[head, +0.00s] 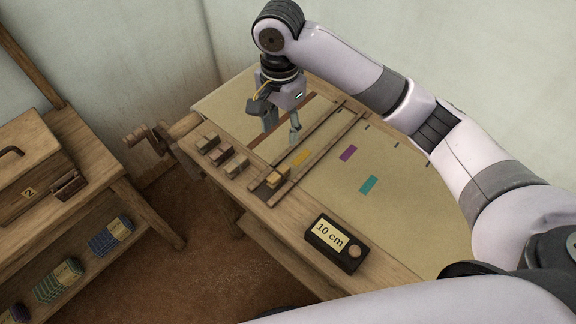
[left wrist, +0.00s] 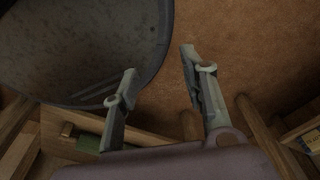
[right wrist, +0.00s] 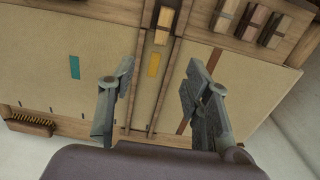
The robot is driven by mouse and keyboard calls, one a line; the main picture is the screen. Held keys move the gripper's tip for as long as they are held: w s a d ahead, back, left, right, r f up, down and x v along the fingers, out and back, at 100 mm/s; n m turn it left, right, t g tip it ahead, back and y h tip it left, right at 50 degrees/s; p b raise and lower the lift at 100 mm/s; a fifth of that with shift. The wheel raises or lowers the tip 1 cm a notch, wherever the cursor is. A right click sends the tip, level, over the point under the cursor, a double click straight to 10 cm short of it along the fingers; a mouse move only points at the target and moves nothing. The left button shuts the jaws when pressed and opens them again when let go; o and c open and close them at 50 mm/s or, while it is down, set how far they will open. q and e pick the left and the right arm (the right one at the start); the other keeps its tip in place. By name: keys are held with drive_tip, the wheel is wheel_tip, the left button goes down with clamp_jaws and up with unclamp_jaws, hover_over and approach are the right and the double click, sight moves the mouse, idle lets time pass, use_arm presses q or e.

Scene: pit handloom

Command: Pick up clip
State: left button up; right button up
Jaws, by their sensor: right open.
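Several small wooden clip-like blocks lie in a row on the left wooden edge of the loom table; the nearest of the row (head: 236,166) also shows at the top of the right wrist view (right wrist: 224,15). Another light wooden block (head: 275,178) sits between the two wooden rails, and it also shows in the right wrist view (right wrist: 164,20). I cannot tell which one is the clip. My right gripper (head: 282,130) is open and empty, above the cloth beyond the rails, apart from the blocks. My left gripper (left wrist: 162,85) is open and empty over the floor area.
The cloth (head: 410,205) carries yellow, purple and teal patches. A dark box reading "10 cm" (head: 337,243) stands at the table's near edge. A wooden bench (head: 100,185) at left holds a wooden box (head: 35,160), with bundles on a shelf below. Brown floor lies between.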

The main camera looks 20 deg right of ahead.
approach(278, 173)
drive_tip(key=shift+d+f+p, duration=0.25)
drive_tip(key=shift+p, duration=0.1)
wheel_tip(278, 173, down, 3)
drive_tip(key=shift+w+d+r, duration=0.1)
drive_tip(key=shift+d, duration=0.05)
drive_tip(key=shift+f, duration=0.8)
drive_tip(key=f, duration=0.2)
drive_tip(key=f+p, duration=0.1)
drive_tip(key=shift+a+f, duration=0.35)
drive_tip(key=shift+f, duration=0.45)
use_arm(q)
drive_tip(key=shift+s+a+r, duration=0.4)
drive_tip(key=shift+s+a, duration=0.15)
drive_tip(key=shift+a, duration=0.3)
drive_tip(key=shift+s+a+r, duration=0.35)
drive_tip(key=shift+s+a, duration=0.2)
drive_tip(key=shift+a, duration=0.25)
use_arm(e)
clamp_jaws()
